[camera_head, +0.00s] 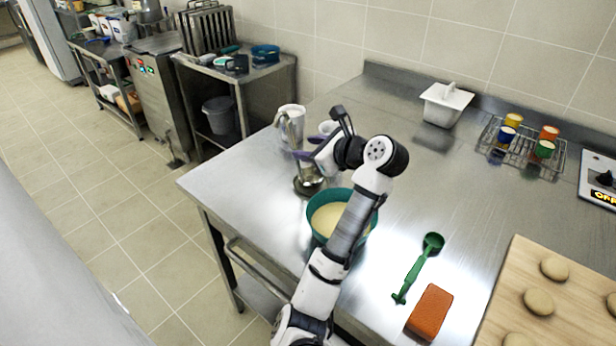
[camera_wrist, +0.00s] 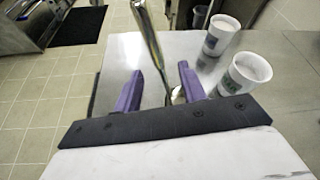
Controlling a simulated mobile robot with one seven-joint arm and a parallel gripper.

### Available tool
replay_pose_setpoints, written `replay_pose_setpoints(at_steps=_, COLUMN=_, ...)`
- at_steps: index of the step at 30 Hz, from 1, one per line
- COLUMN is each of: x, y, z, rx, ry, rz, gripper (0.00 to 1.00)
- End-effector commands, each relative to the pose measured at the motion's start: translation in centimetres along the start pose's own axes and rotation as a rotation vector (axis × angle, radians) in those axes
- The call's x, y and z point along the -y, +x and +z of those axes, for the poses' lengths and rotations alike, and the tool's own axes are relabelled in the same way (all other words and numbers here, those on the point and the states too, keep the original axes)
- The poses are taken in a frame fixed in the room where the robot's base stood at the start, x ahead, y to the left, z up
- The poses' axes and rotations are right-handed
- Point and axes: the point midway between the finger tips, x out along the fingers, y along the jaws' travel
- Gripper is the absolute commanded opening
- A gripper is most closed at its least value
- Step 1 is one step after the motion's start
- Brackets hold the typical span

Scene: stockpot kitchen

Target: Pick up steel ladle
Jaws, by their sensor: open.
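The steel ladle shows in the wrist view as a shiny handle (camera_wrist: 151,42) that runs from the top edge down between my fingers. In the head view, a shiny steel piece (camera_head: 309,178), likely part of it, stands near the table's left edge, below my gripper (camera_head: 307,147). My gripper's purple fingers (camera_wrist: 160,72) are apart, one on each side of the handle. I cannot tell whether either finger touches it. The ladle's lower end is partly hidden by my gripper body in the wrist view.
Two white cups (camera_wrist: 219,36) (camera_wrist: 246,74) stand right of my fingers. A teal bowl (camera_head: 322,214) of pale contents sits under my arm. A green scoop (camera_head: 420,263), an orange block (camera_head: 430,311) and a wooden board (camera_head: 575,285) lie right. The table's middle is clear.

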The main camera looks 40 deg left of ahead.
Motion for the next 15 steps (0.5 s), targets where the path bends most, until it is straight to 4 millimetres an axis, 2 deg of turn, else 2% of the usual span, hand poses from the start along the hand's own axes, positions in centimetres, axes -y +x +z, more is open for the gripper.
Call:
replay_pose_setpoints(at_steps=1, x=-0.1, y=1.0, z=-0.3, rx=0.003, ry=-0.002, rz=0.0, gripper=0.41)
replay_pose_setpoints(at_steps=8, x=0.0, y=2.5, z=-0.1, rx=0.001, ry=-0.003, rz=-0.002, gripper=0.41)
replay_pose_setpoints(at_steps=15, x=-0.4, y=5.4, z=-0.2, rx=0.003, ry=-0.005, rz=-0.001, gripper=0.41)
